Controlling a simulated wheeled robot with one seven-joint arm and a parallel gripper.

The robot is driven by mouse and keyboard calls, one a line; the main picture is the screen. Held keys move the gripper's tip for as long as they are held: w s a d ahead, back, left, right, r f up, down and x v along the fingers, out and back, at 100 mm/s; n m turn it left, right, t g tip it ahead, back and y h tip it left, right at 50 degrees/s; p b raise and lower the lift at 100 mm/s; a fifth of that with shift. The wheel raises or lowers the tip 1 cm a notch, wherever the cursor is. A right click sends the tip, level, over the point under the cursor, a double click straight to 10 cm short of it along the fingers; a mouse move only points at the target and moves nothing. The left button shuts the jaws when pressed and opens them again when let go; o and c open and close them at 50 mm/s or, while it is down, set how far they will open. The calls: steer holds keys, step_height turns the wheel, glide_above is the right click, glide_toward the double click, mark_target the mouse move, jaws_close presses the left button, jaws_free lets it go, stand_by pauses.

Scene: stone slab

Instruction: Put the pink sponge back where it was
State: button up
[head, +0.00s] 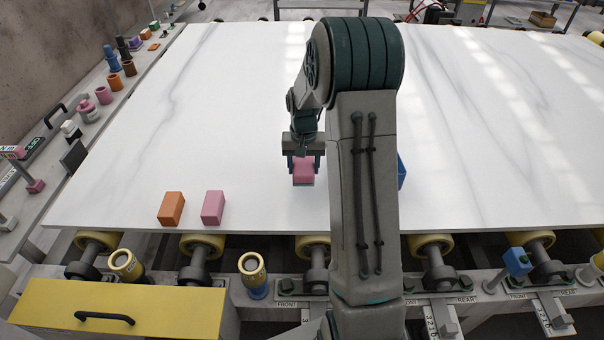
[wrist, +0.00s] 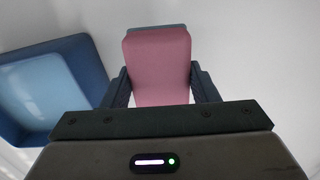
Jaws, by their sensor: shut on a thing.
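My gripper (head: 304,162) is shut on the pink sponge (head: 303,173), with one finger on each side of it. The sponge has a slightly waisted shape. In the wrist view the pink sponge (wrist: 158,62) fills the space between the fingers of my gripper (wrist: 160,85), and a thin grey-teal edge shows beyond its far end. The sponge is over the white stone slab (head: 255,110); I cannot tell whether it touches the slab.
An orange block (head: 171,209) and a pink block (head: 213,207) stand near the slab's front edge. A blue tray (wrist: 75,75) lies beside my gripper, mostly hidden by my arm in the head view (head: 402,172). Several small items line the left ledge. The slab's left middle is clear.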

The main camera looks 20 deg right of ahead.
steer(key=shift+w+a+f, duration=0.15)
steer(key=shift+w+a, duration=0.05)
steer(key=shift+f, duration=2)
steer(key=shift+f, duration=0.3)
steer(key=o, duration=1)
steer(key=shift+r, duration=0.1)
